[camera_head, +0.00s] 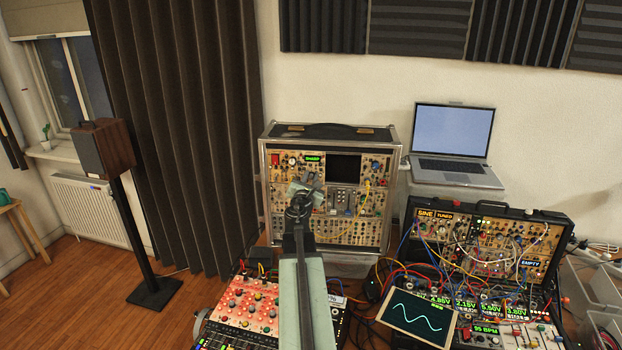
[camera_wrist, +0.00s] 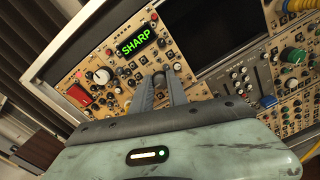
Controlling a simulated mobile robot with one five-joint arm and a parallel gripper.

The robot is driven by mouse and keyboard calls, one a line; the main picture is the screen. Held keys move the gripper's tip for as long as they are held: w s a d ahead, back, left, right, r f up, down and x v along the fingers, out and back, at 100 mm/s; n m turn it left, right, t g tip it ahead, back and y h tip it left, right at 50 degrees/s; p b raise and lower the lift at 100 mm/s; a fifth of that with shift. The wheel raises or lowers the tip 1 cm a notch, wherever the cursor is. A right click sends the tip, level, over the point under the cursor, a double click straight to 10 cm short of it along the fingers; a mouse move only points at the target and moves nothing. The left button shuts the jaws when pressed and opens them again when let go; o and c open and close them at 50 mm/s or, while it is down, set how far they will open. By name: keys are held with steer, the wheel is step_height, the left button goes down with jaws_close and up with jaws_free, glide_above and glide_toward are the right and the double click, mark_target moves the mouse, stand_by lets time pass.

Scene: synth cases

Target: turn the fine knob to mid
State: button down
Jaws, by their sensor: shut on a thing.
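The upright synth case (camera_head: 265,200) stands at the middle, with tan panels full of knobs. A green display reading SHARP (camera_head: 312,158) is near its top; it also shows in the wrist view (camera_wrist: 137,41). My gripper (camera_head: 303,188) reaches to the upper left part of the panel. In the wrist view, my gripper's fingertips (camera_wrist: 160,78) are close together at the panel, just below and right of the display. They are shut on a small knob, apparently the fine knob, which they mostly hide. Its label and pointer cannot be read.
A white knob (camera_wrist: 102,76) and a red block (camera_wrist: 79,95) sit left of my fingers, with a dark screen (camera_wrist: 217,42) to the right. A yellow cable (camera_head: 367,192) hangs on the case's right. A cabled synth (camera_head: 480,240) and a laptop (camera_head: 454,140) stand further right.

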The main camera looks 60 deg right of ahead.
steer(key=m, duration=0.3)
steer(key=shift+w+a+m, duration=0.1)
steer(key=shift+a+m, duration=0.15)
steer(key=shift+m, duration=0.05)
steer(key=m, duration=1)
steer(key=shift+y+p, duration=0.3)
steer(key=shift+p, duration=0.05)
steer(key=shift+m+t, duration=0.4)
steer(key=shift+m, duration=1.9)
steer(key=c, duration=1.3)
jaws_free()
